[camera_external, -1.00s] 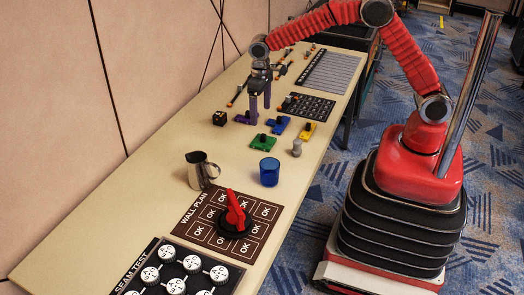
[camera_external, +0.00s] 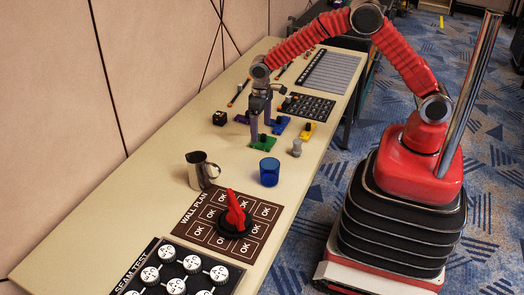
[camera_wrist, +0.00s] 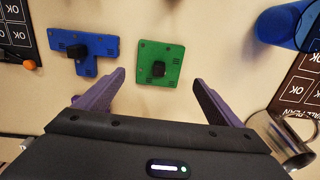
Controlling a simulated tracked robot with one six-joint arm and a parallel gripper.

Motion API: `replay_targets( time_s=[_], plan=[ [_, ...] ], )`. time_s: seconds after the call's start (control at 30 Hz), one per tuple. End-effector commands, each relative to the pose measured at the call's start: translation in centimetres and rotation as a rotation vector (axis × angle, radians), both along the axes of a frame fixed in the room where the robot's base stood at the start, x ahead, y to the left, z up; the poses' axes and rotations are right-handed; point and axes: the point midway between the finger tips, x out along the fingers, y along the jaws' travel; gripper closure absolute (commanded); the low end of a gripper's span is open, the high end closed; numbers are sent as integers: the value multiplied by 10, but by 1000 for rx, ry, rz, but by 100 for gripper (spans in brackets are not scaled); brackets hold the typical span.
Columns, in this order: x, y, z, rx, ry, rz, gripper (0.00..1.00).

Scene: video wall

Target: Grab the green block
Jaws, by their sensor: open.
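The green block (camera_wrist: 171,62) is a flat green plate with a black knob on top. It lies on the table, ahead of and between the fingertips of my gripper (camera_wrist: 158,85) in the wrist view, with no finger touching it there. In the external view my gripper (camera_external: 261,136) points down at the green block (camera_external: 263,144), and its fingers partly cover the block. The jaws are open and empty.
A blue block (camera_wrist: 88,50) lies left of the green one in the wrist view. A yellow block (camera_external: 307,131), a grey knob piece (camera_external: 297,147), a blue cup (camera_external: 269,172) and a metal pitcher (camera_external: 200,171) stand nearby.

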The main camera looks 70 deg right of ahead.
Motion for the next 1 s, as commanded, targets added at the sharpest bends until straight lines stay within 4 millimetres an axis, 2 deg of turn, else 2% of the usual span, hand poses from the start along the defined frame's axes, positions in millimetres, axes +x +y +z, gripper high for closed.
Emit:
replay_targets(
  time_s=[0.23,0.4,0.93,1.0],
  plan=[
    [-3,-3,-33,-1,4,0,12],
    [-3,-3,-46,0,1,0,12],
    [-2,-3,-46,0,0,0,12],
    [-2,-3,-46,0,0,0,15]
  ],
)
